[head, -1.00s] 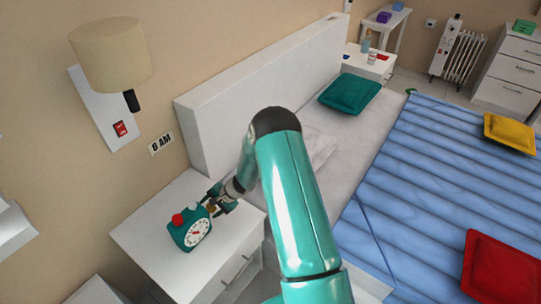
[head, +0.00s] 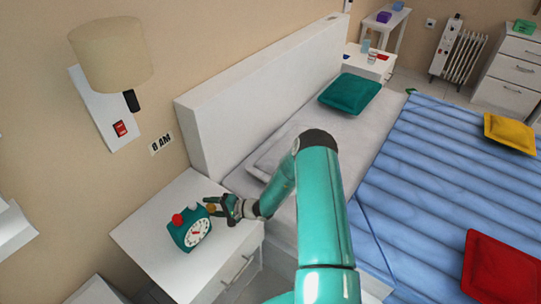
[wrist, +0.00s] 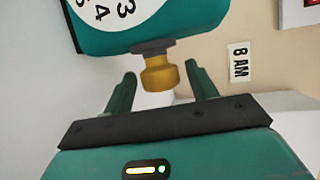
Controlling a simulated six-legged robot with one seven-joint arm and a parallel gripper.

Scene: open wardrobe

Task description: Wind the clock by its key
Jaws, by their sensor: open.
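The teal alarm clock (head: 183,236) stands on the white nightstand, its white dial facing the front and a red button on top. Its brass key (head: 211,208) sticks out from the side near my gripper. In the wrist view the brass key (wrist: 159,73) points from the clock body (wrist: 190,25) toward my gripper. My gripper (wrist: 161,85) is open, with one finger on each side of the key and visible gaps between. In the head view my gripper (head: 216,206) is at the clock's right side.
The nightstand (head: 150,232) has free room around the clock. A wall lamp (head: 110,55) hangs above, with an "8 AM" sign (head: 161,144) on the wall. The bed's headboard (head: 260,95) rises behind my arm.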

